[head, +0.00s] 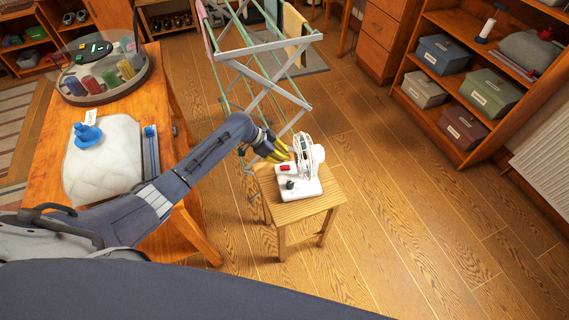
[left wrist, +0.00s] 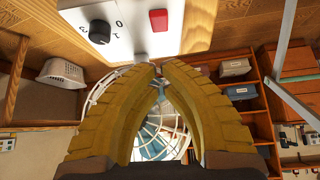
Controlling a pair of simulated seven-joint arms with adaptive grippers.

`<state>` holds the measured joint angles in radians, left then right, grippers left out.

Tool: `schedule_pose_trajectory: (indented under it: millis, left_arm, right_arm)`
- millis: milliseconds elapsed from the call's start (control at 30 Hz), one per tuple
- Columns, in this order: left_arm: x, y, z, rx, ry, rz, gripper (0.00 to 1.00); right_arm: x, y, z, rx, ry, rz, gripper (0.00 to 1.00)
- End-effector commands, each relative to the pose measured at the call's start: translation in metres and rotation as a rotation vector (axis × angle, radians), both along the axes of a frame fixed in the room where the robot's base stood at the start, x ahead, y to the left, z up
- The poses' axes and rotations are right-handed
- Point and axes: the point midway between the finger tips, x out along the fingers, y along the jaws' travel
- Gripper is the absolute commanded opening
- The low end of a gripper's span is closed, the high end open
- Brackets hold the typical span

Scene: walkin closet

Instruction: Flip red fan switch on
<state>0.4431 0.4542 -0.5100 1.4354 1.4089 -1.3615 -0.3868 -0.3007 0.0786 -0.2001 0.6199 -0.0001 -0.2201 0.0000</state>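A small white desk fan with a round wire cage (head: 303,148) stands on a wooden stool. Its white base (head: 309,188) carries a red switch (head: 285,168) and a black knob (head: 290,185). In the left wrist view the red switch (left wrist: 158,20) is at the top, right of the knob (left wrist: 99,32), which has numbers around it. The fan cage (left wrist: 105,92) shows behind and between the fingers. My left gripper (head: 287,155) has yellow fingers, close beside the cage and above the switch. In the wrist view its fingertips (left wrist: 160,67) come together with nothing held, apart from the switch. My right gripper is out of view.
The wooden stool (head: 300,212) is small. A drying rack (head: 262,75) stands just behind it. A wooden table (head: 45,190) with an ironing pad (head: 115,165) and a round tray (head: 140,82) is at left. Shelves with boxes (head: 442,55) stand at right. Floor right of the stool is clear.

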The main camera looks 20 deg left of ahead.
Motion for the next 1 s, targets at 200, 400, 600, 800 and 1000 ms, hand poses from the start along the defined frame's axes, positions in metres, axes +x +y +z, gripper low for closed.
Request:
schedule_pose_trajectory:
  millis: [200,400,600,800,1000]
  left_arm:
    - [0.004,-0.010,-0.030,-0.001,0.005,0.003,0.00]
    - [0.003,-0.007,-0.048,0.000,0.002,0.002,0.00]
    - [0.003,-0.006,-0.055,0.000,0.001,0.001,0.00]
    - [0.003,-0.005,-0.056,0.000,0.001,0.001,0.00]
    - [0.002,-0.004,-0.056,-0.002,0.000,0.003,0.00]
  right_arm:
    - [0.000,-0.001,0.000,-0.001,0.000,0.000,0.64]
    - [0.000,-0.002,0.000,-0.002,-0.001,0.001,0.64]
    - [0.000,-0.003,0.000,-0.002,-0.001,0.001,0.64]
    - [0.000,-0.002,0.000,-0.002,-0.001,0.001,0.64]
    - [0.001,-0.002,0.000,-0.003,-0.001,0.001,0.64]
